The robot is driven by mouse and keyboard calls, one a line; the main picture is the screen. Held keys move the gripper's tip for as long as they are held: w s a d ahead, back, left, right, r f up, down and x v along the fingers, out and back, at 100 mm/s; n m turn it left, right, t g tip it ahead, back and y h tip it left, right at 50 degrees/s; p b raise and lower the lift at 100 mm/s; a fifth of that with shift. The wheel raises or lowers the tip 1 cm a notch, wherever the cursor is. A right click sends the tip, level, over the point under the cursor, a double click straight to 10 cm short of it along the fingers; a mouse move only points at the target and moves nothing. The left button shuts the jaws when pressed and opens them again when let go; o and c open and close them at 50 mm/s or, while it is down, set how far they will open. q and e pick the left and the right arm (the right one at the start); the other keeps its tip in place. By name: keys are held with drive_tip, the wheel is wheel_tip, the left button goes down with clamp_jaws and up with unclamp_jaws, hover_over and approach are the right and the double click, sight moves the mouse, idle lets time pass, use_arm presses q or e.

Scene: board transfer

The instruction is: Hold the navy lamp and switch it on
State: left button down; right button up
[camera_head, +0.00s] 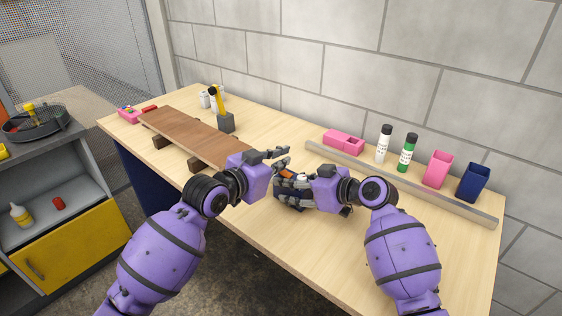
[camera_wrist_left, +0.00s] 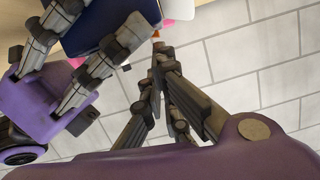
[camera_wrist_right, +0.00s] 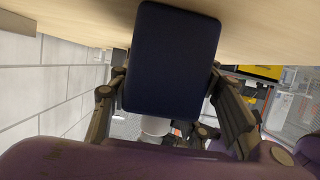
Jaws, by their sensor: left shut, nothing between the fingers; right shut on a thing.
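The navy lamp shows as a dark navy block in the right wrist view (camera_wrist_right: 170,60), with a pale grey-white part beyond it. My right gripper (camera_head: 296,190) is shut on the lamp, one finger along each side, and holds it over the front of the table. In the head view the gripper and arm hide most of the lamp. The left wrist view shows the lamp's navy side (camera_wrist_left: 105,18) and a small orange part near its edge. My left gripper (camera_head: 281,153) is shut and empty, just behind and left of the lamp; its fingertips (camera_wrist_left: 158,46) are near the orange part, contact unclear.
A brown board (camera_head: 190,133) rests on dark blocks at the left of the table. A hammer with a yellow handle (camera_head: 217,101) stands in a grey block. A grey rail (camera_head: 400,185) runs along the back right, with bottles and pink and navy cups behind it. The front right table is clear.

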use_arm(q)
drive_tip(key=shift+w+a+f+n+h, duration=0.15)
drive_tip(key=shift+a+f+n+h, duration=0.15)
drive_tip(key=shift+f+n, duration=0.2)
drive_tip(key=shift+d+r, duration=0.1)
drive_tip(key=shift+r, duration=0.4)
drive_tip(key=r, duration=0.3)
drive_tip(key=shift+w+a, duration=0.15)
drive_tip(key=shift+a, duration=0.05)
drive_tip(key=v, duration=1)
drive_tip(key=shift+a+r, duration=0.2)
drive_tip(key=shift+r, duration=0.1)
drive_tip(key=shift+w, duration=0.1)
